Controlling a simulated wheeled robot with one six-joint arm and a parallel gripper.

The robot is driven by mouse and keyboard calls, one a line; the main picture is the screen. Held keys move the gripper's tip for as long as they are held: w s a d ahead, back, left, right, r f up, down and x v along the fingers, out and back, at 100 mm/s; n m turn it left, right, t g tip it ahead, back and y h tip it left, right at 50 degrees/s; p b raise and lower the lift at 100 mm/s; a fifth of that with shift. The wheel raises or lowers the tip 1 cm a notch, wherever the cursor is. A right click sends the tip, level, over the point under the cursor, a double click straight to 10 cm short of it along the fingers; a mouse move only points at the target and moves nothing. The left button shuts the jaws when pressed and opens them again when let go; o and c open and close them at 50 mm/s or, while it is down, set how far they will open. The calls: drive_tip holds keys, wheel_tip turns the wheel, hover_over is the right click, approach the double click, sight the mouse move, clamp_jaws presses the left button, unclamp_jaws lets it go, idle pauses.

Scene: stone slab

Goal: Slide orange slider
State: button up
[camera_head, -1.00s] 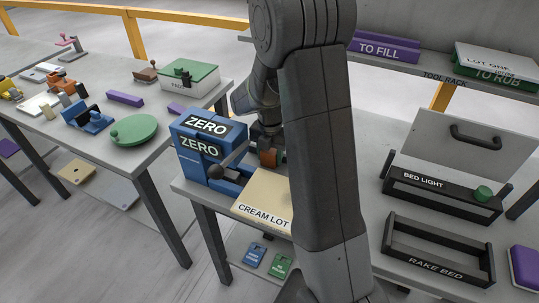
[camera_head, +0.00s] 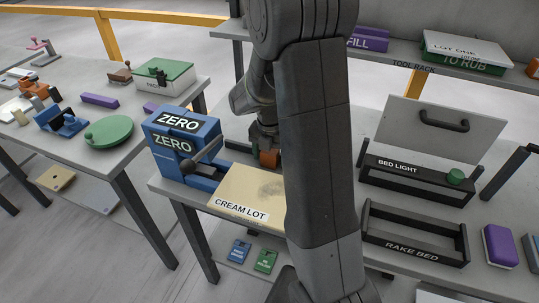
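A small orange block (camera_head: 268,158), which looks like the orange slider, sits at the lower end of my gripper (camera_head: 265,146), beyond the back edge of the cream slab. My gripper appears shut on it, though the fingers are small and partly hidden by my arm. I cannot tell whether the block touches the slab or a surface behind it. The slab (camera_head: 238,195), labelled CREAM LOT, lies on the bench with a darker speckled patch near its back right. My arm covers its right side.
A blue ZERO fixture (camera_head: 159,139) with a dark ball-ended lever (camera_head: 200,160) stands left of the slab. The RAKE BED frame (camera_head: 415,248), BED LIGHT box (camera_head: 410,177) and a purple block (camera_head: 499,245) are at right. A shelf labelled TOOL RACK (camera_head: 410,66) runs behind.

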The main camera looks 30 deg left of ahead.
wheel_tip(320, 180, up, 14)
idle(0.6)
drive_tip(key=shift+f, duration=0.2)
wheel_tip(320, 180, down, 14)
drive_tip(key=shift+r, duration=0.1)
drive_tip(key=shift+a, duration=0.3)
idle(0.3)
drive_tip(key=shift+r, duration=0.1)
